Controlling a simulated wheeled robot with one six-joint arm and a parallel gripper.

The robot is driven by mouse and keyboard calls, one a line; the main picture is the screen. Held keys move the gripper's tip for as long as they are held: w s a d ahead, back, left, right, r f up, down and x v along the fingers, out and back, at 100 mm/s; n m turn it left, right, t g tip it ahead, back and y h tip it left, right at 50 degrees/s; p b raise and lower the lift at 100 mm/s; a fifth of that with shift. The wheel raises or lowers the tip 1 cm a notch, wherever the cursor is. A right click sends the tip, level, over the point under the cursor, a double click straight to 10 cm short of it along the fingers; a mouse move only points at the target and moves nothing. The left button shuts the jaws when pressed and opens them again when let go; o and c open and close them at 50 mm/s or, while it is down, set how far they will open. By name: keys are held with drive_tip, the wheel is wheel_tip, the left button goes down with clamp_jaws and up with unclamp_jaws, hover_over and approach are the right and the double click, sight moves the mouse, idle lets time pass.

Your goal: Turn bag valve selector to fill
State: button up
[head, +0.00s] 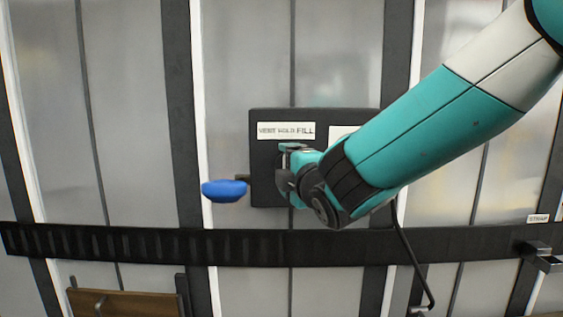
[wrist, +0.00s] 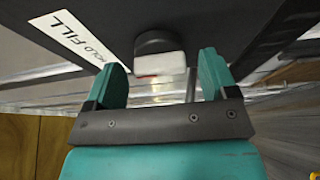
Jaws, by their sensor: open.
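The black valve panel (head: 262,152) hangs on the grey wall in the head view, with a white label (head: 286,131) reading VENT HOLD FILL. In the wrist view, the selector (wrist: 160,55) shows as a round dark base with a pale block at its end. My gripper (head: 288,168) is in front of the panel, below the label, and hides the selector in the head view. In the wrist view my gripper (wrist: 161,76) is open, its two teal fingers apart. The selector appears between and beyond the fingertips, with no contact visible. I cannot tell which position it points to.
A blue handle (head: 224,190) sticks out at the panel's left side, close to my gripper. A dark slotted rail (head: 130,246) crosses the wall below. A black hose (head: 414,262) hangs below the panel at the right. A brown wooden board (head: 135,304) is at lower left.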

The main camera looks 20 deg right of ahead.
drive_tip(key=shift+w, duration=0.4)
drive_tip(key=c, duration=0.9)
drive_tip(key=shift+c, duration=0.2)
